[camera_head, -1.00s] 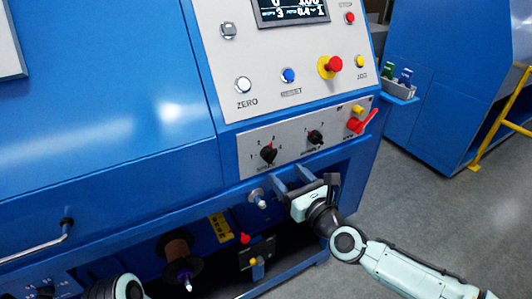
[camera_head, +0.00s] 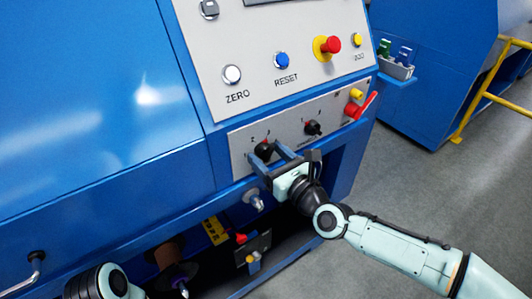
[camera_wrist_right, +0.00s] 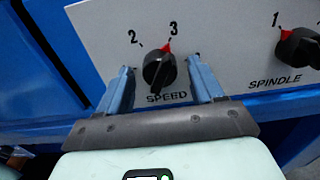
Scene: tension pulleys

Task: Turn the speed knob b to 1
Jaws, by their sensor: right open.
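The speed knob (camera_head: 264,151) is black with a red pointer mark and sits on the grey lower panel. In the right wrist view the knob (camera_wrist_right: 158,72) stands above the word SPEED, its red mark toward the 3. My right gripper (camera_head: 270,159) is open just in front of it. In the wrist view the fingers of the right gripper (camera_wrist_right: 161,70) stand on either side of the knob, with gaps visible; I cannot tell how deep they reach. The numeral 1 is hidden in the wrist view. Part of my left arm shows at the bottom left, without its gripper.
The spindle knob (camera_head: 312,128) is to the right, with a red lever (camera_head: 361,106) beyond it. ZERO (camera_head: 232,74) and RESET (camera_head: 281,61) buttons and a red emergency button (camera_head: 331,45) are above. A silver fitting (camera_head: 254,199) sticks out below the panel.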

